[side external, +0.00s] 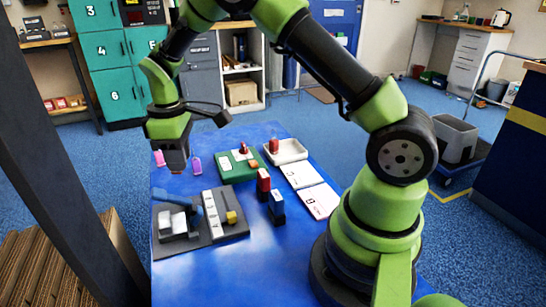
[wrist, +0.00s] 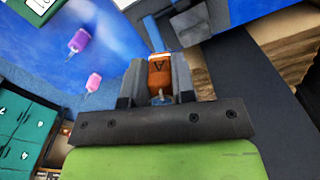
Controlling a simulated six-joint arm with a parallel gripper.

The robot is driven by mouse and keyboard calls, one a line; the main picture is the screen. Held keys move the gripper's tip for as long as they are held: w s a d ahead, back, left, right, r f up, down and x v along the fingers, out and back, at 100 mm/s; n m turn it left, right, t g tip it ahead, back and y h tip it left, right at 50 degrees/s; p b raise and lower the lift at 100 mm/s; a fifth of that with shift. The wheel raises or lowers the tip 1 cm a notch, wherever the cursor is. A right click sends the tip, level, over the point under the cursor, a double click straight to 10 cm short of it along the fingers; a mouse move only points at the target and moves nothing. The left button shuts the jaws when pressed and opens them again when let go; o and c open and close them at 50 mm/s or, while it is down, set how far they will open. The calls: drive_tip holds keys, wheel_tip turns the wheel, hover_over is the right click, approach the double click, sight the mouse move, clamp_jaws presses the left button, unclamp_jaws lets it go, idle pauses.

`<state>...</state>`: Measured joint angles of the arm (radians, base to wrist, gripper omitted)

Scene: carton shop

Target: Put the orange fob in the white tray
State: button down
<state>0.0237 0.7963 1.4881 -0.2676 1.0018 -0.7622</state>
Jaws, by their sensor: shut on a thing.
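My gripper (wrist: 160,85) is shut on an orange fob (wrist: 159,72) with a dark letter A on its face, seen between the fingers in the wrist view. In the side view my gripper (side external: 177,168) hangs over the far left part of the blue table, and the fob cannot be made out there. The white tray (side external: 295,153) stands at the back right of the table, well to the right of my gripper. A small red object (side external: 274,146) shows at its left side. The tray is not clearly seen in the wrist view.
A grey station with a blue lever (side external: 212,212) is in front.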

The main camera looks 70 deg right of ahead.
drive_tip(key=d+m, duration=0.6)
drive_tip(key=d, duration=0.2)
drive_tip(key=m, duration=2.1)
hover_over(290, 151)
drive_tip(key=f, duration=0.1)
drive_tip(key=shift+m, duration=0.5)
wheel_tip(290, 151, down, 10)
drive_tip(key=shift+a+f, duration=0.1)
drive_tip(key=shift+f, duration=0.1)
drive_tip(key=c, duration=1.3)
unclamp_jaws()
drive_tip(key=shift+o, duration=0.4)
